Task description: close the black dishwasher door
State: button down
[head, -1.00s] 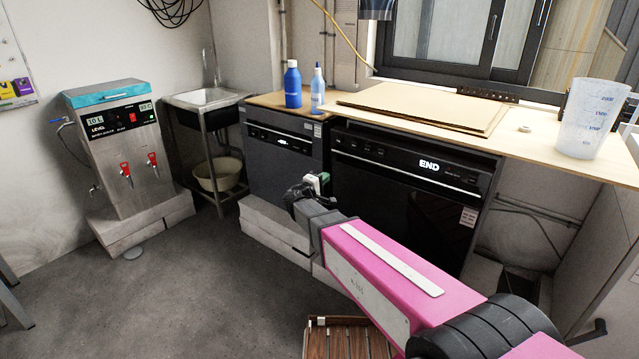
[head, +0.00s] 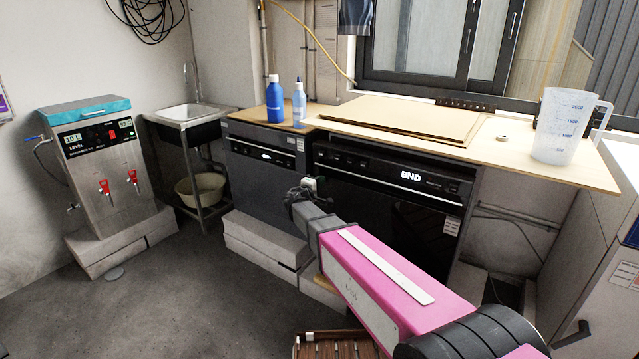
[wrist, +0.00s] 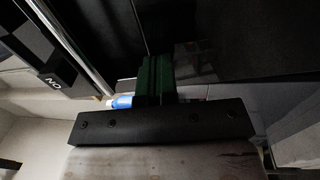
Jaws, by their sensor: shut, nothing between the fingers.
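The black dishwasher with the lit END display (head: 411,176) stands under the wooden worktop. Its black door (head: 408,228) looks upright, partly covered by my pink arm; I cannot tell whether it is fully flush. My gripper (head: 308,187) is in front of the door's left side, near the gap to the neighbouring appliance; its fingertips are hard to make out in the head view. In the wrist view my gripper's green fingers (wrist: 154,78) are together and empty, with a dark glossy surface beyond them. Contact with the door cannot be told.
A second dark appliance (head: 262,180) stands left of the dishwasher on pale blocks (head: 262,245). Blue bottles (head: 274,100), boards (head: 400,118) and a measuring jug (head: 565,125) are on the worktop. A slatted wooden item (head: 335,345) is low in front. The floor (head: 130,310) at left is clear.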

aim_at(329, 170)
jog(key=shift+g, duration=0.4)
jog(key=x, duration=0.6)
jog(key=shift+w+r, duration=0.2)
jog(key=shift+w, duration=0.1)
jog(key=shift+w+d+r, duration=0.1)
jog(key=shift+w+d, duration=0.1)
jog(key=shift+w, duration=0.2)
jog(key=shift+a, duration=0.1)
jog(key=s+d+r+v, duration=0.1)
jog(key=v, duration=1.4)
jog(key=s+d+f+m+g+y, duration=0.1)
jog(key=s+d+f+m+g, duration=0.2)
jog(key=s+d+f+g, duration=0.45)
jog(key=s+d+f+m+g+y, duration=0.2)
jog(key=s+d+f+m+g, duration=0.15)
jog(key=s+d, duration=0.45)
jog(key=s+d+f+m+g+y, duration=0.1)
jog(key=s+f+m+g+y, duration=0.1)
jog(key=s+y, duration=0.2)
jog(key=s+d+f+m+g+y, duration=0.1)
jog(key=s+d+f+m+y, duration=0.1)
jog(key=s, duration=0.6)
jog(key=shift+f+g+y, duration=0.4)
jog(key=shift+f+y, duration=0.4)
jog(key=shift+y, duration=0.3)
